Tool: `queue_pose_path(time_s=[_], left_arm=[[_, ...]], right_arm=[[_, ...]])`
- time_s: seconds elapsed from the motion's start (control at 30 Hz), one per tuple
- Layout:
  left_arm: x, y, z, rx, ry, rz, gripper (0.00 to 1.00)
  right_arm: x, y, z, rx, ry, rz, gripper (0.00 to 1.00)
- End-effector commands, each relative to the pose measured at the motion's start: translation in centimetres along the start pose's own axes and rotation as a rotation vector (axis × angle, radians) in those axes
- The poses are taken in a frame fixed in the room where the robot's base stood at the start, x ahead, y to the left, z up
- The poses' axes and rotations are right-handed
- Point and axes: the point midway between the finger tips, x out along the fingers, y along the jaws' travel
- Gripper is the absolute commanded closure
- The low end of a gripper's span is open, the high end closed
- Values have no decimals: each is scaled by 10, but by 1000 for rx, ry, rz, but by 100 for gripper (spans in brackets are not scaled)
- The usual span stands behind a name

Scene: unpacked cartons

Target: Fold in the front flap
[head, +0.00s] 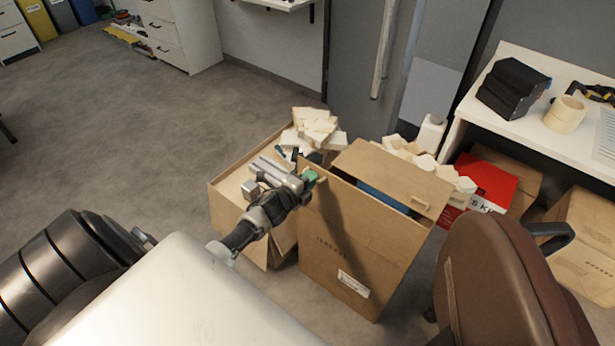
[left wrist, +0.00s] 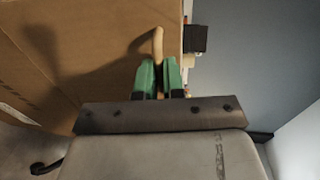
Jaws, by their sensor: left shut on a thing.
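A tall brown carton (head: 345,245) stands in the middle of the head view, with one broad flap (head: 385,172) lying across its top and a dark blue thing (head: 382,195) showing below that flap. My left gripper (head: 310,177) is at the carton's upper left corner. In the left wrist view its green fingertips (left wrist: 158,78) are closed on a thin tan cardboard edge (left wrist: 158,44), seen end-on, which looks like a flap. The carton's brown wall (left wrist: 95,45) fills the left of that view. My right gripper is not in view.
A lower open carton (head: 232,190) stands left of the tall one, with pale blocks (head: 316,128) behind. More blocks lie at the right back. A brown chair (head: 500,275) and a white table (head: 548,115) are on the right.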

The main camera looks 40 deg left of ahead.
Motion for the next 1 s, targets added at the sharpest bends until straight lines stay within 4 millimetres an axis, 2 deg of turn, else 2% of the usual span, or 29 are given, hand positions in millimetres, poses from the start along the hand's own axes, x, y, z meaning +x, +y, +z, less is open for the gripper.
queue_pose_path(time_s=[0.27,0.3,0.43,0.77,0.87,1.0], left_arm=[[1,-2,1,1,0,-5,100],[1,-2,1,1,0,-5,85],[0,-2,1,1,0,-4,66],[-3,-1,0,0,0,-2,66],[-12,0,0,0,0,-1,66],[-37,0,0,1,1,1,66]], right_arm=[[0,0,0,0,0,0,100],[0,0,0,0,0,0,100],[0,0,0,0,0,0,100],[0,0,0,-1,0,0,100],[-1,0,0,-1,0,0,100],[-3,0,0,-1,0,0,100]])
